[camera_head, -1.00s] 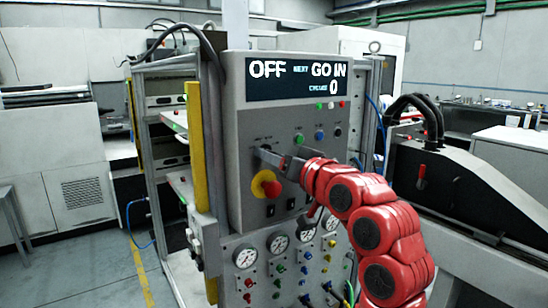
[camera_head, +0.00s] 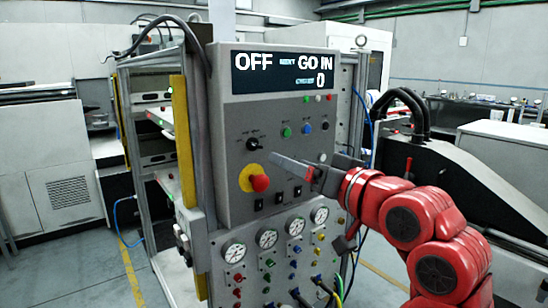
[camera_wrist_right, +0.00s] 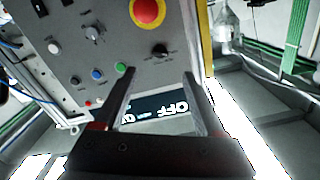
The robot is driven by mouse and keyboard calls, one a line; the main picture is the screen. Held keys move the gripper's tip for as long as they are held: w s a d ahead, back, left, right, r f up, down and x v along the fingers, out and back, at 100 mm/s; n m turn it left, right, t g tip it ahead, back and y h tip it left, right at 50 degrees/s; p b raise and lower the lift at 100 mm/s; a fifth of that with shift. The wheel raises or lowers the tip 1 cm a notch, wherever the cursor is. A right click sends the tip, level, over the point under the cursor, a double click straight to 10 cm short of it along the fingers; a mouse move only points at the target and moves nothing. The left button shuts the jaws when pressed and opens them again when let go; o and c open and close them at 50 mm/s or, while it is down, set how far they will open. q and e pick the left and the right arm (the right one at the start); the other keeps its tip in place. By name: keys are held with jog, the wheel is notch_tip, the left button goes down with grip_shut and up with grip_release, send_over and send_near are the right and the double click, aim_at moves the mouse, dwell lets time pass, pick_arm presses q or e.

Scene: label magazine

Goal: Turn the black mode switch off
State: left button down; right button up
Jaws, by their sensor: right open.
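The black mode switch (camera_head: 253,144) is a small rotary knob on the grey control panel, above the red and yellow emergency stop. It shows clearly in the head view, and also in the right wrist view (camera_wrist_right: 160,50), which is upside down. Which way its pointer faces is too small to tell. My right gripper (camera_head: 290,165) is open and empty, to the right of the switch and apart from it. In the right wrist view its two fingers (camera_wrist_right: 159,74) stand apart with nothing between them. My left gripper is not in view.
The panel display (camera_head: 283,72) reads OFF, GO IN and 0. The emergency stop (camera_head: 259,183) sits just below the switch. Coloured buttons (camera_head: 306,128) lie to the right, and gauges (camera_head: 266,238) and small valves lie below. A yellow post (camera_head: 184,145) runs along the panel's left side.

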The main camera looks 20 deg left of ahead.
jog(key=b+v, duration=0.1)
jog(key=v, duration=0.5)
jog(key=shift+s+d, duration=0.2)
jog(key=shift+d, duration=0.05)
